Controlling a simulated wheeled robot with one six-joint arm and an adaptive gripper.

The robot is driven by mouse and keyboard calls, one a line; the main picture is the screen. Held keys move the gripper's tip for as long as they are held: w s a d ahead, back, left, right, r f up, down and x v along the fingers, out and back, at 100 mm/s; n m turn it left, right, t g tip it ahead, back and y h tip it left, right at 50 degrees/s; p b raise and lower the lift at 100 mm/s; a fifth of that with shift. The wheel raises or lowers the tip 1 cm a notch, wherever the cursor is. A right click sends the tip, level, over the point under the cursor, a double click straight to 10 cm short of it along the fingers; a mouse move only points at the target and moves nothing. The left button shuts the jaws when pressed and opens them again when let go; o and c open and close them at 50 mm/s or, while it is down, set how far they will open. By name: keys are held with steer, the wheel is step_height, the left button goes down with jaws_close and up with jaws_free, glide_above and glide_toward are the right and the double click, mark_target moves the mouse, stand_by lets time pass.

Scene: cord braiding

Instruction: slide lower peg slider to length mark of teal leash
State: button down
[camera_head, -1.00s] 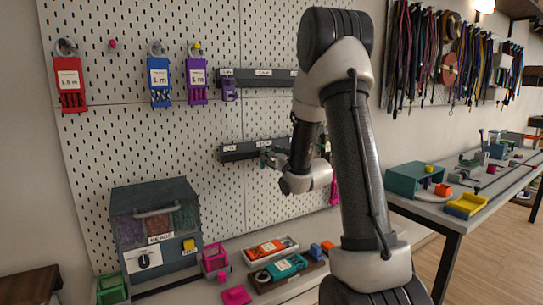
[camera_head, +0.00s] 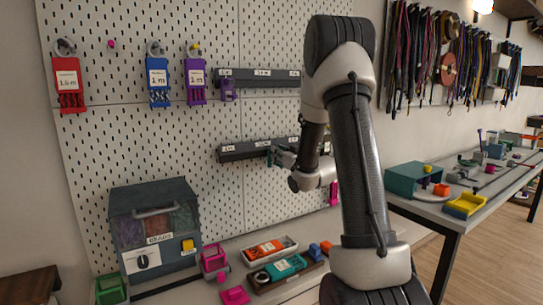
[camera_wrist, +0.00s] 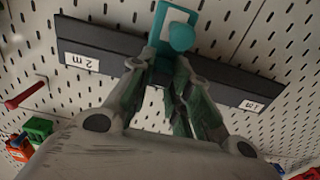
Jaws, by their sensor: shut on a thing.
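The lower peg slider is a teal block with a round knob (camera_wrist: 181,37) on the dark lower rail (camera_wrist: 105,52) in the wrist view. My gripper (camera_wrist: 168,75) is shut on the slider, its fingers just below the knob. In the head view, my gripper (camera_head: 283,156) is at the lower rail (camera_head: 235,152), and the slider is small and partly hidden there. White length labels show on the rail, one of them (camera_wrist: 82,60) upside down at left in the wrist view. I cannot make out a teal leash.
An upper rail (camera_head: 240,77) carries a purple slider (camera_head: 228,90). Red (camera_head: 69,85), blue (camera_head: 159,82) and purple (camera_head: 196,80) tagged holders hang at left. A bead box (camera_head: 155,225) and small trays stand below. Pegboard left of the lower rail is clear.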

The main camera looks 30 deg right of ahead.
steer(key=d, duration=1)
steer(key=shift+w+d, duration=0.15)
steer(key=shift+d, duration=0.2)
steer(key=c, duration=1.3)
jaws_free()
steer(key=shift+d, duration=0.15)
steer(key=s, duration=1.2)
steer(key=shift+d, duration=0.1)
